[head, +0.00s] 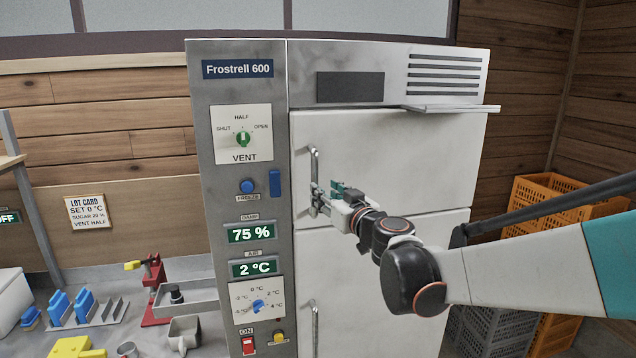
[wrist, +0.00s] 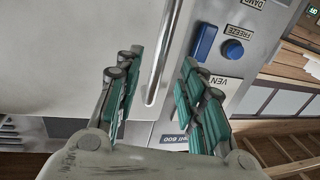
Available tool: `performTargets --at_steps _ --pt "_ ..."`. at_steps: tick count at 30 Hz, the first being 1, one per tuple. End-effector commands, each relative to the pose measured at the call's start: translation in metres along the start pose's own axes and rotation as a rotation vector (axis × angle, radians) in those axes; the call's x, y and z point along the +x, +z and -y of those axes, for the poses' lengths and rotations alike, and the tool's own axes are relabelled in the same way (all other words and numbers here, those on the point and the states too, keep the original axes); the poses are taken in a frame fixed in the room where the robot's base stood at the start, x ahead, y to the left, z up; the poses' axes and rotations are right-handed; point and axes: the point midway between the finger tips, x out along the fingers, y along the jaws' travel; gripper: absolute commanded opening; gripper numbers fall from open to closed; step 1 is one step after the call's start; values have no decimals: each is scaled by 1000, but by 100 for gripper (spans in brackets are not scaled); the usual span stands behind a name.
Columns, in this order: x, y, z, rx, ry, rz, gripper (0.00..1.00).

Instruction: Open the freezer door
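The tall grey-white cabinet marked Frostrell 600 (head: 237,69) has an upper door (head: 410,155) and a lower door (head: 385,285), both looking shut. The upper door's vertical bar handle (head: 313,160) is on its left side; it also shows in the wrist view (wrist: 160,65). My gripper (head: 322,197) is at the lower part of this handle. In the wrist view my gripper (wrist: 160,58) is open, with the green-padded fingers apart on either side of the bar. Gaps show on both sides of the bar. The lower door has its own handle (head: 314,325).
The control panel (head: 253,200) left of the doors carries dials, buttons and displays. A ledge (head: 450,107) juts out above the upper door. Orange crates (head: 565,195) stand at the right. A bench with several tools and blue blocks (head: 84,304) is at the left.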

Motion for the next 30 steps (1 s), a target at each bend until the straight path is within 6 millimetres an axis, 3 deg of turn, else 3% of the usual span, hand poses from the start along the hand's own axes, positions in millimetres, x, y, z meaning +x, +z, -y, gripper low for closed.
performTargets --at_steps 6,12,26,30 --pt "39 -1 0 0 -1 0 36" --pt "64 -1 0 0 0 0 36" --pt "73 0 0 0 0 0 36" --pt "73 0 0 0 0 0 5"
